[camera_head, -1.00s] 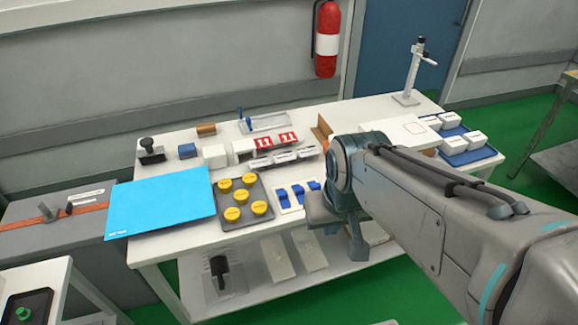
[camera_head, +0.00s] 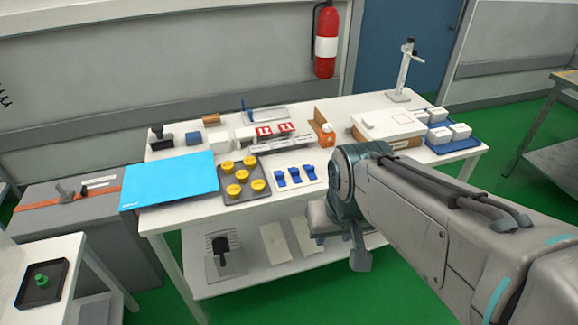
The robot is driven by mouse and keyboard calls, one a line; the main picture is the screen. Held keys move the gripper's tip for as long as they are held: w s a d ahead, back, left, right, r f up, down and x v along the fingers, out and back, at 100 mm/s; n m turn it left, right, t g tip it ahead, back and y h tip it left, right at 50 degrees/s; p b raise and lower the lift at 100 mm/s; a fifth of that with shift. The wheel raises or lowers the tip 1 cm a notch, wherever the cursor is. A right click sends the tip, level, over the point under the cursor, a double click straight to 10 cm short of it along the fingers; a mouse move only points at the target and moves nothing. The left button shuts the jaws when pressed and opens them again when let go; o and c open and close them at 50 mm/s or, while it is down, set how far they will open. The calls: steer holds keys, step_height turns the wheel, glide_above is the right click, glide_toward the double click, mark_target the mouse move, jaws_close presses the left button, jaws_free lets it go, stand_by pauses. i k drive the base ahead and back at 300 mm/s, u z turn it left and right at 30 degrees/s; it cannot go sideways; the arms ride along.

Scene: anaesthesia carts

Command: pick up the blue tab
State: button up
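Three blue tabs stand in a row on a pale card on the white table: a left one (camera_head: 280,179), a middle one (camera_head: 295,175) and a right one (camera_head: 309,170). All three are in plain view, with nothing gripping them. My gripper (camera_head: 338,245) hangs at the end of my arm, to the right of and nearer than the tabs, around the table's front edge in the picture. It is apart from the tabs. Its fingertips are partly hidden by its own body, so I cannot tell its opening.
Left of the tabs are a dark tray (camera_head: 228,196) with several yellow caps and a bright blue sheet (camera_head: 165,181). Behind stand white boxes, red-labelled blocks (camera_head: 264,131) and an orange-and-white item (camera_head: 327,134). White boxes in blue trays (camera_head: 455,147) are at the right. A lower shelf (camera_head: 205,287) is below.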

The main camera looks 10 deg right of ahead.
mark_target(294, 172)
steer(key=u, duration=0.5)
steer(key=i, duration=0.9)
steer(key=z, duration=0.85)
